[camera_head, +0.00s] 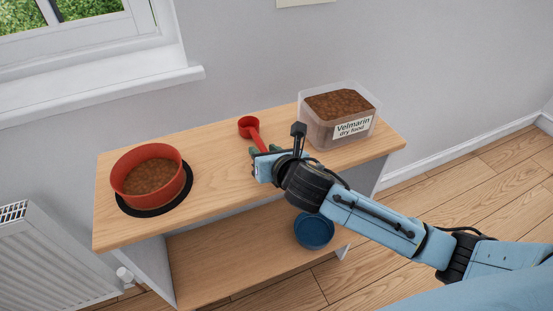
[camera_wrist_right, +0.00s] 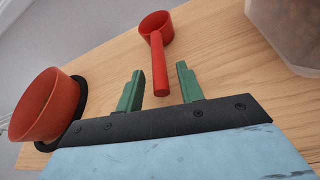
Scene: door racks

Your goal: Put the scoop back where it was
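The red scoop (camera_head: 248,128) lies on the wooden tabletop, its round cup toward the wall and its handle toward my right gripper (camera_head: 264,151). In the right wrist view, the scoop (camera_wrist_right: 156,40) shows whole. The two green fingers of the right gripper (camera_wrist_right: 160,70) are apart, with the handle's end between them and a gap on each side. The clear tub of dry food (camera_head: 341,112), labelled "Velmarin dry food", stands to the right of the scoop, full of brown kibble. The red bowl (camera_head: 150,174) holds brown kibble at the left. My left gripper is not in view.
The bowl sits on a round black mat (camera_head: 158,208). A blue bowl (camera_head: 314,231) stands on the lower shelf (camera_head: 240,268). The tabletop (camera_head: 215,150) between red bowl and scoop is clear. A wall and window sill (camera_head: 100,97) are behind, a radiator (camera_head: 50,262) at left.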

